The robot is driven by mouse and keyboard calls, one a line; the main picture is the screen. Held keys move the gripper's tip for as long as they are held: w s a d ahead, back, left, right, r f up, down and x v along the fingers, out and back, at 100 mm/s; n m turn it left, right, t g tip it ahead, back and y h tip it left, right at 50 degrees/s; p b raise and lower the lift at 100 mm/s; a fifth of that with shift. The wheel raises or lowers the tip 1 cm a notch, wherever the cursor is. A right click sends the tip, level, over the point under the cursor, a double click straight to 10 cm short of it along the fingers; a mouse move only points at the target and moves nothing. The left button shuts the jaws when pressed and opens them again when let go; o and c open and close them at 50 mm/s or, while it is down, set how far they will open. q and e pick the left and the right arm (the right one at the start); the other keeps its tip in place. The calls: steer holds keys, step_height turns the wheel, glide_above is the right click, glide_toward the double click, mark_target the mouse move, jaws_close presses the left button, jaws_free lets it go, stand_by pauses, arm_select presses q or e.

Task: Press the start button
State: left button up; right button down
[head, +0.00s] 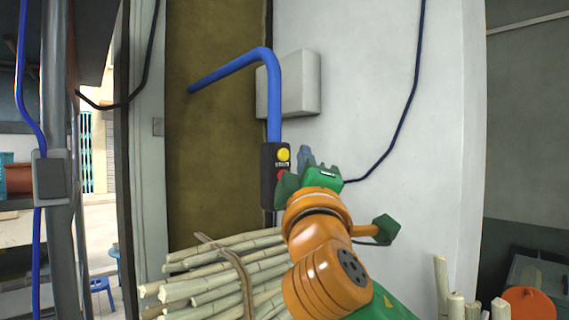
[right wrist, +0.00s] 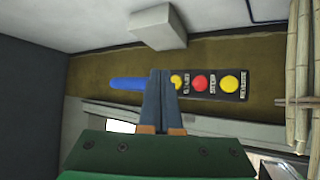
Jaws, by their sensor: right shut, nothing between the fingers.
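The black control box (head: 268,180) hangs at the lower end of a bent blue pipe (head: 274,95). The yellow start button (head: 283,154) is at its top, nearest the pipe, with a red button (head: 281,174) below. In the right wrist view the start button (right wrist: 177,80) is partly covered by my fingers; the red stop button (right wrist: 200,83) and yellow reverse button (right wrist: 229,84) show clear. My right gripper (head: 305,153) is shut and empty, just right of the start button in the head view. Its fingertips (right wrist: 162,73) overlap the box's start end; contact cannot be told. My left gripper is out of view.
A tied bundle of cane (head: 225,268) lies below the box. A pale wall box (head: 300,83) is behind the pipe. More cane stalks (head: 455,305) stand at lower right beside an orange object (head: 529,304). A grey post (head: 58,150) stands at left.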

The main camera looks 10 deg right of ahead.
steer(key=shift+s+d+b, duration=0.35)
steer(key=shift+s+d, duration=0.1)
steer(key=shift+s, duration=0.2)
steer(key=shift+s+d+b, duration=0.35)
steer(key=shift+s+d, duration=0.05)
steer(key=shift+s, duration=0.2)
